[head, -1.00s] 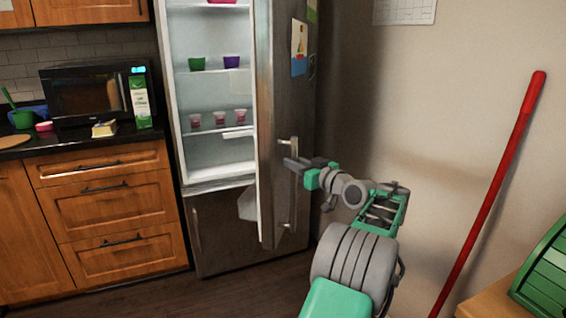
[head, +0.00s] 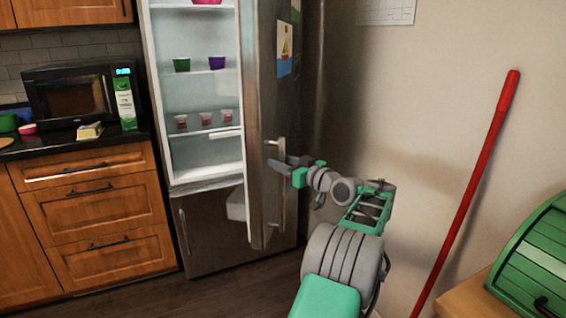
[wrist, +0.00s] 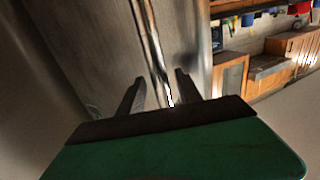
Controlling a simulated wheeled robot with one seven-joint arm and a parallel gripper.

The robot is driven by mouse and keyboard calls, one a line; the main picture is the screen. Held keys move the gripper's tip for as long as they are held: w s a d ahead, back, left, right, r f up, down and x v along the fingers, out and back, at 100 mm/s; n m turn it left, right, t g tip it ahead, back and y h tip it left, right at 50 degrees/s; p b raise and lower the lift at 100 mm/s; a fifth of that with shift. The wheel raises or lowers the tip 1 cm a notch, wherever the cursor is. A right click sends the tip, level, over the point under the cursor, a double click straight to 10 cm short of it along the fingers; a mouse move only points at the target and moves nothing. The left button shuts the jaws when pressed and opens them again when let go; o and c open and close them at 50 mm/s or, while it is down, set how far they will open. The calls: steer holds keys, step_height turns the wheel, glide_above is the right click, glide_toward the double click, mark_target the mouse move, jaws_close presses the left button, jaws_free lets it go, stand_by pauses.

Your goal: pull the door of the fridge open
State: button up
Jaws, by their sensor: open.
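The fridge (head: 190,225) stands at the centre left in the head view, its upper compartment exposed. Its steel door (head: 262,100) stands wide open, swung out to the right. The vertical bar handle (head: 282,190) is on the door's outer face. My gripper (head: 285,165) is at the upper part of this handle, its jaws open. In the wrist view the two dark fingers (wrist: 160,88) are apart, and the handle bar (wrist: 152,45) runs down between them. I cannot tell whether either finger touches the bar.
Wooden drawers (head: 95,205) and a counter with a microwave (head: 70,95) stand left of the fridge. Cups sit on the fridge shelves. A red pole (head: 465,190) leans on the right wall, near a green bread box (head: 535,265). Floor in front of the fridge is clear.

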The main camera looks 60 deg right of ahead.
steer(key=v, duration=0.8)
